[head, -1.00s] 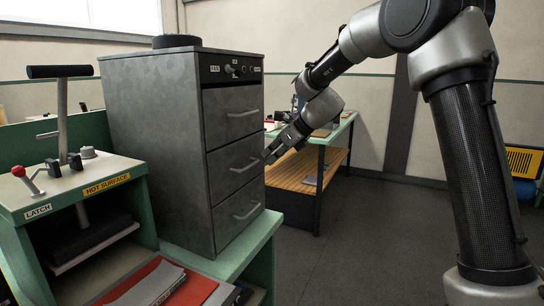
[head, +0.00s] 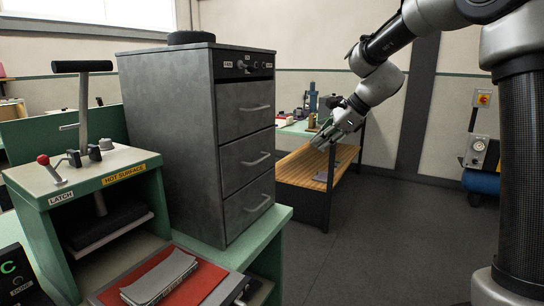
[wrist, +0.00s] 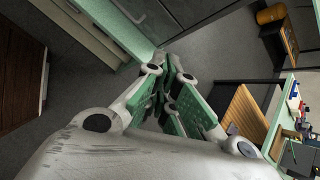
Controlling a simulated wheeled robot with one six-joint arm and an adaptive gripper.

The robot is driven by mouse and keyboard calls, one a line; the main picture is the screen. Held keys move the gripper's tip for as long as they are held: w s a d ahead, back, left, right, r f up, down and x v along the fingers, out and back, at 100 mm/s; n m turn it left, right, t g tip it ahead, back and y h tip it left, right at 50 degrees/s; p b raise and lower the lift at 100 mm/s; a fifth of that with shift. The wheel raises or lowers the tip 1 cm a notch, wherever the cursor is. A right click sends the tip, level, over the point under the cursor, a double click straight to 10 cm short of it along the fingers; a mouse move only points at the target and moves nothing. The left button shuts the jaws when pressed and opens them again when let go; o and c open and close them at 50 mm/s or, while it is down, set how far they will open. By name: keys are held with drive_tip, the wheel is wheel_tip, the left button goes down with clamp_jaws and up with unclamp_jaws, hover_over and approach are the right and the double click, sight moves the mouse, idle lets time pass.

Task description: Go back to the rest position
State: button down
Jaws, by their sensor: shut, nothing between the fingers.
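My gripper (head: 326,141) hangs in the air to the right of the grey drawer cabinet, in front of the workbench behind. It is apart from the cabinet and touches nothing that I can see. In the wrist view my gripper (wrist: 172,62) has its green-padded fingers brought together with nothing between them.
The grey cabinet (head: 165,140) has three closed drawers and stands on a green bench. A press with a red-knobbed lever (head: 43,160) and a hot-surface label stands at left. A workbench with a wooden shelf (head: 300,170) is behind. Dark floor (head: 390,240) is clear at right.

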drive_tip(key=s+d+f+n+h, duration=0.1)
drive_tip(key=s+d+n+h, duration=0.1)
drive_tip(key=s+d+n, duration=0.4)
drive_tip(key=s+d+f+n+h, duration=0.1)
drive_tip(key=s+d+n, duration=0.5)
drive_tip(key=s, duration=1.1)
drive_tip(key=s+d+f+n+h, duration=0.1)
drive_tip(key=s+d+n+h, duration=0.2)
drive_tip(key=s, duration=0.8)
drive_tip(key=shift+s+d+f+n+h, duration=0.15)
drive_tip(key=shift+s+d+n+h, duration=0.2)
drive_tip(key=shift+d+n, duration=1.25)
drive_tip(key=shift+a, duration=0.25)
